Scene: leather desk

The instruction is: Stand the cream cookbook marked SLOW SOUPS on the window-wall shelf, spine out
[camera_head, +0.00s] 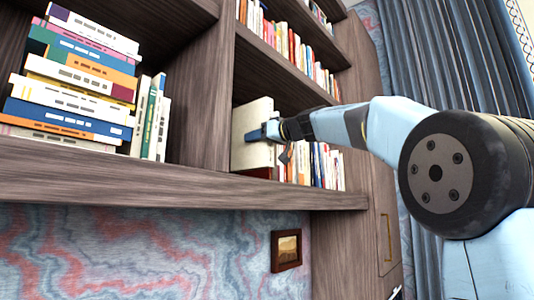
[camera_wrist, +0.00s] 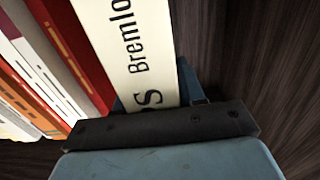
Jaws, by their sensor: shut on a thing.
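The cream cookbook (camera_head: 252,118) stands upright in the lower middle bay of the wooden shelf, between the upright divider and a row of books. My gripper (camera_head: 262,132) is shut on it from the front. In the wrist view its cream spine (camera_wrist: 130,40) faces my camera, with dark letters reading "Bremlo" and a larger "S"; the rest of the lettering is cut off or hidden. The blue fingers of my gripper (camera_wrist: 155,95) sit on both sides of the spine. Whether the book's bottom touches the shelf board cannot be told.
A row of books (camera_head: 318,165) stands right of the cookbook; a red book (camera_wrist: 75,50) is close beside it. The dark divider (camera_head: 208,95) is on its other side. Stacked books (camera_head: 75,80) fill the left bay. A small framed picture (camera_head: 286,250) hangs below.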

